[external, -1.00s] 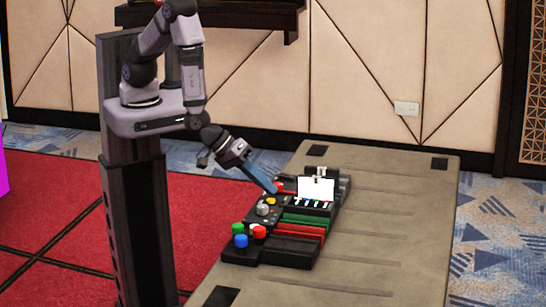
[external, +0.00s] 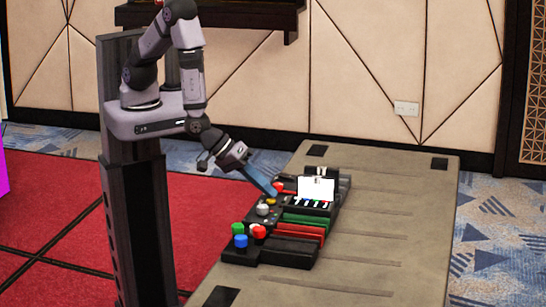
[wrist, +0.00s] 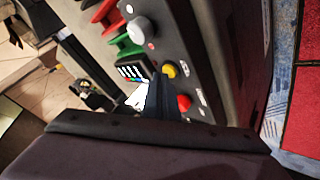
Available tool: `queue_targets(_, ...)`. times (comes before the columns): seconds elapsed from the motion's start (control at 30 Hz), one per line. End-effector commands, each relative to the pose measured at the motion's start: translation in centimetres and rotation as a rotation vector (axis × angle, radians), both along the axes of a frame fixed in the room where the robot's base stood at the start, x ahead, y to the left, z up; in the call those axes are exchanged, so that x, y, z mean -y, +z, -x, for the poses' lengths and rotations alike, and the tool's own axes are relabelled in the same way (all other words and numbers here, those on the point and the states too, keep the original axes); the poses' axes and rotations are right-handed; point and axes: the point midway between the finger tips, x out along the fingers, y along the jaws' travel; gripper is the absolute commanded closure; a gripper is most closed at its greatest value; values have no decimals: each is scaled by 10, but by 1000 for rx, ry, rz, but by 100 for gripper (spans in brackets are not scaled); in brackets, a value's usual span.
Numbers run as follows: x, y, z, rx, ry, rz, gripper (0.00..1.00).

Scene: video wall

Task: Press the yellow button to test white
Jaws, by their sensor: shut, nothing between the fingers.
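The yellow button (wrist: 169,71) sits on the dark control panel between the grey-white knob (wrist: 141,30) and the red button (wrist: 183,102). It also shows as a small yellow spot in the external view (external: 272,201). My gripper (wrist: 158,84) is shut and empty, its blue-grey fingers pointing down at the panel. In the wrist view the fingertips appear right beside the yellow button; I cannot tell whether they touch it. The small screen (external: 316,188) on the console is lit mostly white, with coloured marks along the bottom.
Green, blue, white and red knobs (external: 240,241) stand at the console's near end. Green and red slotted blocks (external: 303,231) lie along its right side. The beige table (external: 390,220) is bare to the right of the console.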

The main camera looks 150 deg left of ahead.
Motion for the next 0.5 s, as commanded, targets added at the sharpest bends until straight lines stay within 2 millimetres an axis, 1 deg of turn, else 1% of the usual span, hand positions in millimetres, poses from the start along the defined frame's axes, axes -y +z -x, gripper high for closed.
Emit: queue_targets(0.5,0,-6,0,0,0,0,100)
